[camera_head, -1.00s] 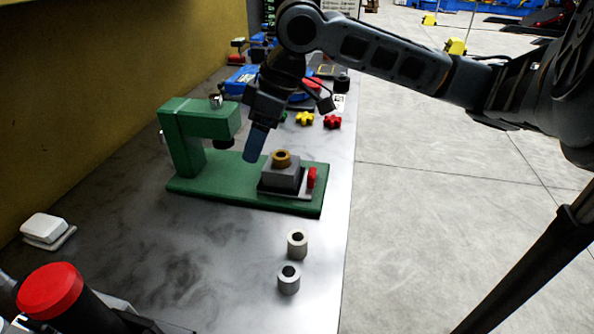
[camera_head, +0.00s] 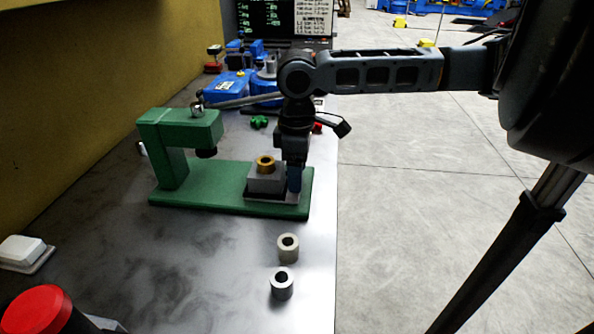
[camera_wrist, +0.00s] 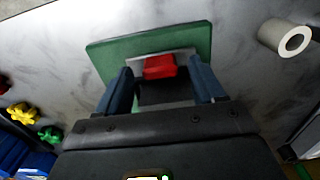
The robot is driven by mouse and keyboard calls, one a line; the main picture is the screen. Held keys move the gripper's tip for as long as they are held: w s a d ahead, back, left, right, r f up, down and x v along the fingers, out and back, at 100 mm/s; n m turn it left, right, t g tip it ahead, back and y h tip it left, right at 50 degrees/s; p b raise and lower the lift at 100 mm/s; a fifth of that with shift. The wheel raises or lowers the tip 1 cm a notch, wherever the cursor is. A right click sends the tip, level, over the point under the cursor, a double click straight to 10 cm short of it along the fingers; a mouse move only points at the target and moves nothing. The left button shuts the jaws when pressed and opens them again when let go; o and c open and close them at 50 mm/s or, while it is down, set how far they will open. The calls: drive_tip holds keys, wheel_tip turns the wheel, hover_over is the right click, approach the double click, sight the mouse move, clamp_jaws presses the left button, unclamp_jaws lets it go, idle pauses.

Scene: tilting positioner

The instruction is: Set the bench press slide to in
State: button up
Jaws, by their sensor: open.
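The green bench press (camera_head: 172,160) stands on the bench, with its head above the left part of its base. Its slide, a grey block (camera_head: 262,184) on a plate with a brass ring (camera_head: 265,163) on top, sits near the right end of the base, clear of the head. My gripper (camera_head: 294,187) points down at the slide's right end and hides the red handle in the head view. In the wrist view, my gripper (camera_wrist: 163,76) is open, with blue fingers either side of the red handle (camera_wrist: 160,66). I see a gap on each side.
Two grey collars, one (camera_head: 288,247) behind the other (camera_head: 282,284), stand in front of the press near the bench's right edge. A red-topped post (camera_head: 38,312) and a white box (camera_head: 22,250) are at left. A lever (camera_head: 235,103) sticks out right from the press head.

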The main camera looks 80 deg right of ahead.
drive_tip(key=shift+f, duration=0.25)
clamp_jaws()
idle(0.5)
drive_tip(key=shift+w, duration=0.1)
